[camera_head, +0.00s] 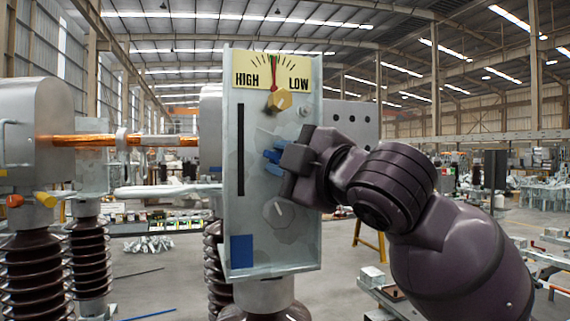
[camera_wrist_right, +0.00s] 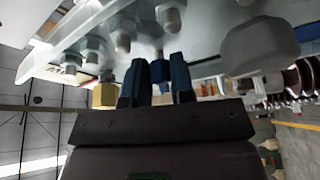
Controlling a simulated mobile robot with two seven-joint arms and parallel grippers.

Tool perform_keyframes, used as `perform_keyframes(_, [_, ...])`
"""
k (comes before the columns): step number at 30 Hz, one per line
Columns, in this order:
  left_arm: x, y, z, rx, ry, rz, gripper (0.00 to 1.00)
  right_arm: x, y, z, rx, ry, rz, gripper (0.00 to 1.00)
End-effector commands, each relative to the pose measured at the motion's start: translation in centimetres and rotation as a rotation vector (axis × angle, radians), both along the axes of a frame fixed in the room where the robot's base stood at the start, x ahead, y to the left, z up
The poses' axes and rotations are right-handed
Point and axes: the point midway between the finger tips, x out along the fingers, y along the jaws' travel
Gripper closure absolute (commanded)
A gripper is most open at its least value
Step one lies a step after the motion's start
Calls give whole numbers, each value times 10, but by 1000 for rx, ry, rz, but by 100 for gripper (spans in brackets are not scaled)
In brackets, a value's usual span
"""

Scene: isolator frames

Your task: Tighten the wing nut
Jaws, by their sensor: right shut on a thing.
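A grey upright panel (camera_head: 262,215) stands in front of me in the head view. My right gripper (camera_head: 271,160) reaches it from the right, its blue fingers at the panel's middle. In the right wrist view the fingers (camera_wrist_right: 158,78) stand on either side of a small dark blue part (camera_wrist_right: 160,68), the wing nut, and are shut on it. Its wings cannot be made out, and in the head view the fingers mostly hide it. My left gripper is not in view.
A yellow HIGH/LOW dial (camera_head: 254,78) tops the panel, its needle near upright. A grey knob (camera_head: 280,212) sits below my gripper. The panel has a dark slot (camera_head: 241,150) and a blue square (camera_head: 242,251). Ribbed insulators (camera_head: 88,260) stand at the left.

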Motion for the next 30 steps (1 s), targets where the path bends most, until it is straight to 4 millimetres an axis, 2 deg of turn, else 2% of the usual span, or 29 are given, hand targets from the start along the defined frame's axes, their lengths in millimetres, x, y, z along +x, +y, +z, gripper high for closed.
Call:
perform_keyframes(21, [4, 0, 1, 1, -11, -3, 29, -1, 4, -6, 646, 215, 1, 100])
perform_keyframes(30, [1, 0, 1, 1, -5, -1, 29, -2, 6, -7, 864, 287, -1, 100])
